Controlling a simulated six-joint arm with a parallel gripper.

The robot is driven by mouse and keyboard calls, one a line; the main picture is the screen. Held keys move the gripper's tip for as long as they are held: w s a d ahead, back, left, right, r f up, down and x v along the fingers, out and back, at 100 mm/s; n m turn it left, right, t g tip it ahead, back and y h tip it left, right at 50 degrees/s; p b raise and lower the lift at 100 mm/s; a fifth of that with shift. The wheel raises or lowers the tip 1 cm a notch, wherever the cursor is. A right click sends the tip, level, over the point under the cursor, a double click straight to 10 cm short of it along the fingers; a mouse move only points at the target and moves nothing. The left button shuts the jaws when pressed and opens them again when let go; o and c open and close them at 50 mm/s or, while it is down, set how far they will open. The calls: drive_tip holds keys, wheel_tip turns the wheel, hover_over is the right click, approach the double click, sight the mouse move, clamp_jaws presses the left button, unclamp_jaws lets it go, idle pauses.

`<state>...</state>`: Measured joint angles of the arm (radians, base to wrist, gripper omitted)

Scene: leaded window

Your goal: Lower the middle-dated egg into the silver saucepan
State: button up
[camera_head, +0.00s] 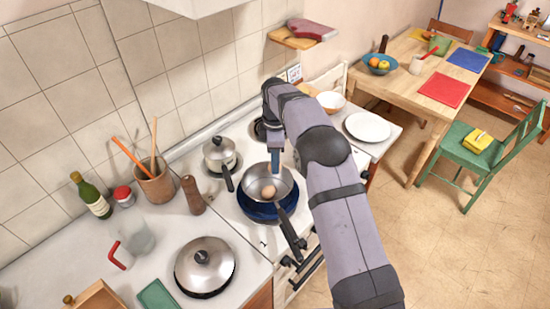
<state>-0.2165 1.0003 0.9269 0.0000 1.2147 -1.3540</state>
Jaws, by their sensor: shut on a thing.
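A brown egg (267,192) shows inside the rim of the silver saucepan (255,179), at the middle of the stove. The saucepan's black handle (292,238) points toward the front. My gripper (275,171) points down over the pan, shut on the egg just below its tips. The fingertips are small and partly lost against the pan. I cannot tell whether the egg touches the pan's bottom. No date can be read on the egg, and no other egg can be made out.
A blue pan (258,211) shows beneath the saucepan. A small lidded pot (220,153) stands close at its left. A pepper mill (193,194) and a crock of utensils (155,182) stand farther left. A white plate (367,127) lies right of my arm.

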drive_tip(key=shift+f+b, duration=1.15)
drive_tip(key=shift+f, duration=1.25)
drive_tip(key=shift+f+b, duration=0.5)
drive_tip(key=shift+f, duration=0.35)
drive_tip(key=o, duration=0.8)
